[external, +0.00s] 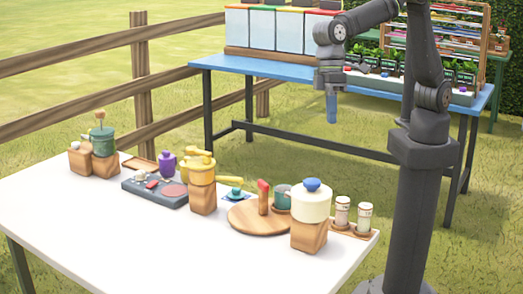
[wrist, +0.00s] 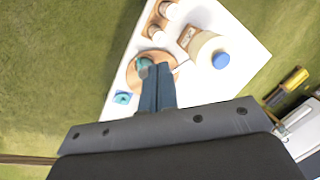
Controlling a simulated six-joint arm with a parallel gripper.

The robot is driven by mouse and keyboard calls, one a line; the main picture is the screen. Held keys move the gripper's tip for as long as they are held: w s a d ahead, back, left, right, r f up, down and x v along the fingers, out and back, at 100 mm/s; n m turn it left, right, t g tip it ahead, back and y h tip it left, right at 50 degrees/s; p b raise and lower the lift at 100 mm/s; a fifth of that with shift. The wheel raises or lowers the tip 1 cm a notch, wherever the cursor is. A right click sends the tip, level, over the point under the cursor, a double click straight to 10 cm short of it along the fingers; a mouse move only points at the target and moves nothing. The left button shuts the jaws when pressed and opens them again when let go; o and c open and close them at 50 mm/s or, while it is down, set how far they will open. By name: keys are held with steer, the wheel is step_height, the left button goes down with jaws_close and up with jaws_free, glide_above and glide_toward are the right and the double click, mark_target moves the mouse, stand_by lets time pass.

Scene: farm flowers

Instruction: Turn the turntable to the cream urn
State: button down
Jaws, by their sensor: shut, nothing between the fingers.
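The turntable (external: 243,216) is a round wooden disc on the white table, with an upright red-topped peg (external: 263,198) and a teal mug (external: 283,193) at it. The cream urn (external: 311,205) has a blue lid knob and stands on a wooden block just right of the turntable. My gripper (external: 332,118) has blue fingers, shut and empty, pointing down in the air, apart from both. In the wrist view my fingers (wrist: 158,72) cover part of the turntable (wrist: 135,75); the cream urn (wrist: 205,46) is to their right. The red-topped peg cannot be made out there.
Two small jars (external: 343,212) stand right of the urn. A yellow pot (external: 202,175) on a block stands left of the turntable, with a grey tray (external: 165,198) further left. A blue table (external: 285,71) with bins is behind. Air around my gripper is clear.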

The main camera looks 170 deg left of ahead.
steer(key=s+d+f+n+t+h, duration=0.15)
steer(key=s+d+f, duration=0.25)
steer(key=s+f, duration=0.4)
steer(key=s+d+f+n+t+h, duration=0.1)
steer(key=s+d+f+n+t, duration=0.2)
steer(key=s+f, duration=0.5)
steer(key=shift+g, duration=0.25)
steer(key=x, duration=0.4)
steer(key=w+r+x, duration=0.1)
steer(key=x, duration=0.2)
steer(key=w+a+x, duration=0.1)
steer(key=x, duration=0.3)
steer(key=shift+w+d+f, duration=0.1)
steer(key=shift+w+d, duration=0.05)
steer(key=shift+w, duration=0.65)
steer(key=shift+w+a+m+h, duration=0.1)
steer(key=shift+a+m+h, duration=0.1)
steer(key=shift+m+h, duration=0.05)
steer(key=shift+w, duration=0.15)
steer(key=shift+w+a+m, duration=0.15)
steer(key=shift+w+m, duration=0.05)
steer(key=shift+m, duration=0.2)
